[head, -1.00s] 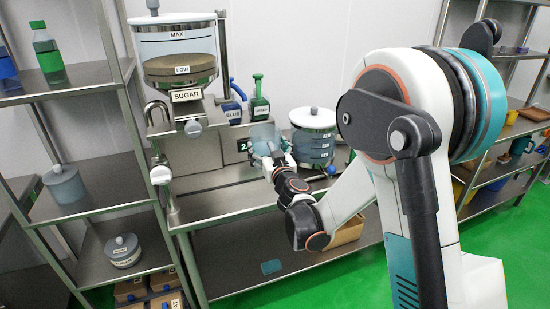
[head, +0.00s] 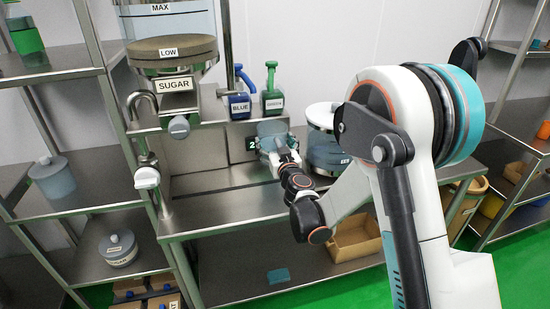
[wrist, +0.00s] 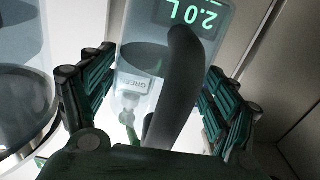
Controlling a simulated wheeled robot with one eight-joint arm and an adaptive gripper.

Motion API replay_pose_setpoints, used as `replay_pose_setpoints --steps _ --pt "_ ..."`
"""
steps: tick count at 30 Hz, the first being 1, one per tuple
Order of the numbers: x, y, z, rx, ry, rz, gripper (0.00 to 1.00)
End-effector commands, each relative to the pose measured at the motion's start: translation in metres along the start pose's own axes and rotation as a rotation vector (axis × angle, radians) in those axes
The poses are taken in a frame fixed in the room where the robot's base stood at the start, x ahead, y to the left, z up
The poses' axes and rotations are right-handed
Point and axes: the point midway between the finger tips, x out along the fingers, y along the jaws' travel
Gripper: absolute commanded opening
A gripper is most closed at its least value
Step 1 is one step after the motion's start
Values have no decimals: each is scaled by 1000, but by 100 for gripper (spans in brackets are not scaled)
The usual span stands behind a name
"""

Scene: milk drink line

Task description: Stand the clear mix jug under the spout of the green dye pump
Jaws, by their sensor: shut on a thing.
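The clear mix jug (head: 271,128) shows as a pale see-through shape at the end of my arm in the head view. It is in front of the backsplash, below the green dye pump (head: 273,100). In the wrist view the jug (wrist: 150,55) stands between my fingers, its dark handle (wrist: 178,85) towards the camera. My gripper (head: 277,148) is shut on the jug; its fingers also show either side in the wrist view (wrist: 155,100). A GREEN label shows through the jug. I cannot tell whether the jug's base touches the counter or whether its mouth lines up with the spout.
The blue dye pump (head: 239,103) is just left of the green one. The sugar hopper (head: 175,60) stands further left. The counter (head: 215,205) is bare in front.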

Motion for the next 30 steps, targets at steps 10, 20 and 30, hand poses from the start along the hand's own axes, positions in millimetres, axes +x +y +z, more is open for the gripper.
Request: replay_pose_setpoints --steps 10,20,30 --pt "0 -1 37 -1 0 0 38" --pt "0 -1 38 0 0 0 38" --pt "0 -1 47 -1 0 0 38"
